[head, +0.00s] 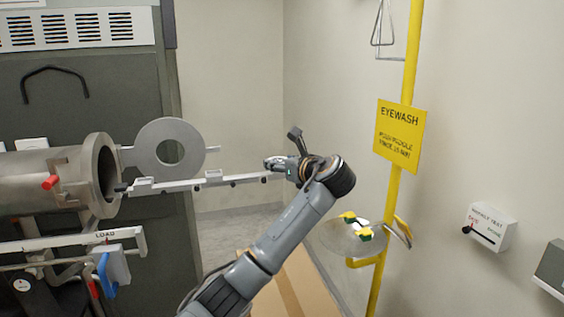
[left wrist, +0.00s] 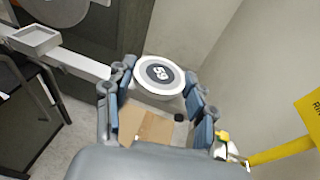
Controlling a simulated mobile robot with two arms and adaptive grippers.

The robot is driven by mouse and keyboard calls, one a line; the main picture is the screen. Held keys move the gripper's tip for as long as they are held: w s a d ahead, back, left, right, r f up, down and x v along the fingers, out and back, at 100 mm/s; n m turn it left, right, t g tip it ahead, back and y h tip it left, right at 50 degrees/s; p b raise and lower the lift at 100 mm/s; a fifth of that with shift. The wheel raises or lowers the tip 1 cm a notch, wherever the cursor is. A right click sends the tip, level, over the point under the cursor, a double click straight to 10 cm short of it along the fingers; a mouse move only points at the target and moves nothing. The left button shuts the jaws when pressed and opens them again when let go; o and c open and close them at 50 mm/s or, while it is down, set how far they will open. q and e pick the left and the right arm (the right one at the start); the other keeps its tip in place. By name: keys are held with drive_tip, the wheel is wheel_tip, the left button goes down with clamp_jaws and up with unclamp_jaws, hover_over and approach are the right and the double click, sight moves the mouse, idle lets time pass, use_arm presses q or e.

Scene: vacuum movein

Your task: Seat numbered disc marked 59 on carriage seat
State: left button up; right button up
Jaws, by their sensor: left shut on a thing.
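My left gripper (head: 276,164) is at the outer end of the carriage rail (head: 245,179), in the middle of the head view. In the left wrist view its fingers are shut on a round white disc with a dark grey centre marked 59 (left wrist: 161,74). The disc cannot be made out in the head view. A shallow square seat (left wrist: 35,40) shows left of the disc in the left wrist view. My right gripper is not in view.
The open metal tube (head: 104,176) stands at left, with a round hinged door (head: 170,150) swung open behind the rail. An eyewash bowl (head: 340,238) on a yellow pole (head: 387,210) is to the right of my arm. Floor is free behind the rail.

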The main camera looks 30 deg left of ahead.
use_arm(q)
drive_tip(key=shift+f, duration=0.25)
drive_tip(key=o, duration=1.3)
drive_tip(key=shift+d, duration=0.1)
drive_tip(key=v, duration=1.2)
